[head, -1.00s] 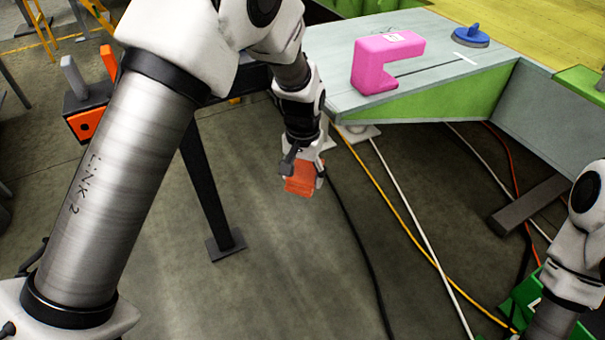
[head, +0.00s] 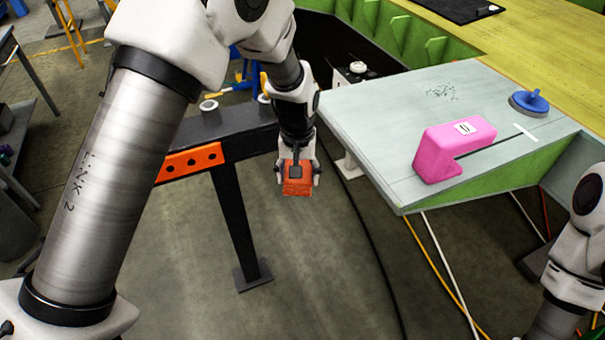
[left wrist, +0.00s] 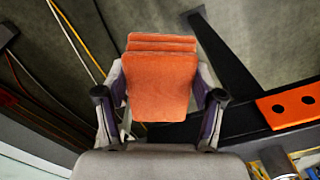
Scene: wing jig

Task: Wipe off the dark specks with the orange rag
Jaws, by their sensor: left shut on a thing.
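The orange rag (head: 298,180) is folded and held by my left gripper (head: 297,173), which is shut on it. In the left wrist view the rag (left wrist: 160,80) sits between the two fingers (left wrist: 160,105). Rag and gripper hang over open floor, left of the pale grey wing panel (head: 370,130) and apart from it. The dark specks (head: 440,92) form a small scattered patch on the panel's upper surface, behind the pink block. My right arm shows at the right edge of the head view; its gripper is out of the picture.
A pink C-shaped block (head: 452,150) and a blue suction cup (head: 529,103) stand on the panel near the specks. A dark stand with an orange holed plate (head: 190,161) is left of my left gripper. Cables (head: 432,262) run below the panel.

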